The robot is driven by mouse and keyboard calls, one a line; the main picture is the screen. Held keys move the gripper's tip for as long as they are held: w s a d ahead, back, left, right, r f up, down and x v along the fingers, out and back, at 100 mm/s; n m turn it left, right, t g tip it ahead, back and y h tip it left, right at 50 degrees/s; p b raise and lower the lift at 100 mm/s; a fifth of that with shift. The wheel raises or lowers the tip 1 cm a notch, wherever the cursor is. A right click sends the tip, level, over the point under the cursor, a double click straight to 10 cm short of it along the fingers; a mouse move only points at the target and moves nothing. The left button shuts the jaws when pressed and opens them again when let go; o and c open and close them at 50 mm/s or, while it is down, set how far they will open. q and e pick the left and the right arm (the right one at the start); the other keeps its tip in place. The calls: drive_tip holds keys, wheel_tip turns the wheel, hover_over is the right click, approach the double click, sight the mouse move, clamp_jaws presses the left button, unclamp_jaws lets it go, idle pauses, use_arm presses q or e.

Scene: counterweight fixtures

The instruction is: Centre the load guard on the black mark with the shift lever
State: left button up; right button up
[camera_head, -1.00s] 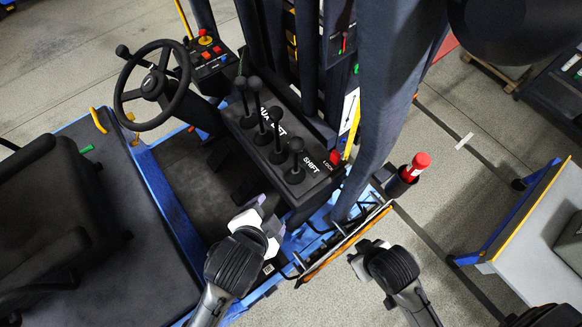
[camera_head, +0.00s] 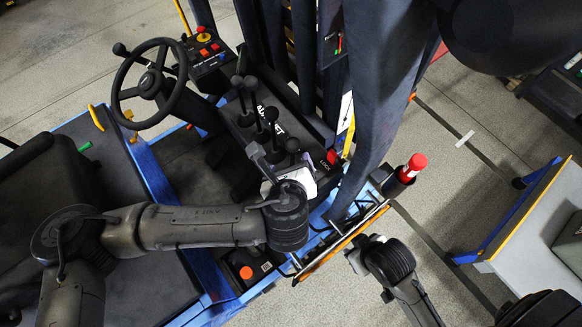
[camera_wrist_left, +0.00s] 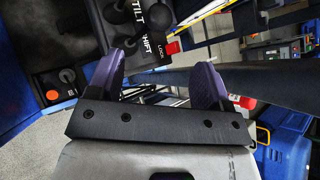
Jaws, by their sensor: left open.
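The shift lever (camera_head: 292,146) is the black-knobbed lever nearest my left gripper (camera_head: 297,162) on the dark lever panel. In the left wrist view, its knob (camera_wrist_left: 125,42) stands beside the SHIFT label, just past the tip of the left-hand purple finger. My left gripper (camera_wrist_left: 162,65) is open, its fingers wide apart with no lever between them. Its pale body covers the SHIFT label in the head view. My right gripper (camera_head: 358,250) hangs low beside the truck; its fingers are not clear. I cannot pick out the load guard or the black mark with certainty.
Several other levers (camera_head: 251,84) stand close in the same row. A red LOCK button (camera_head: 334,157) sits at the panel's end. Dark mast posts (camera_head: 370,100) rise behind. A steering wheel (camera_head: 152,83) is at left. A red-topped cylinder (camera_head: 414,166) stands at right.

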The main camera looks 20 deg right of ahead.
sight(293, 148)
use_arm(q)
drive_tip(key=b+x, duration=0.5)
drive_tip(key=x, duration=0.4)
drive_tip(key=shift+w+d+f, duration=0.15)
drive_tip(key=shift+w+f, duration=0.1)
drive_tip(key=shift+f, duration=0.05)
drive_tip(key=shift+w+d+f+b, duration=0.3)
drive_tip(key=shift+w+f+b, duration=0.05)
drive_tip(key=shift+w+b, duration=0.2)
drive_tip(key=c, duration=0.8)
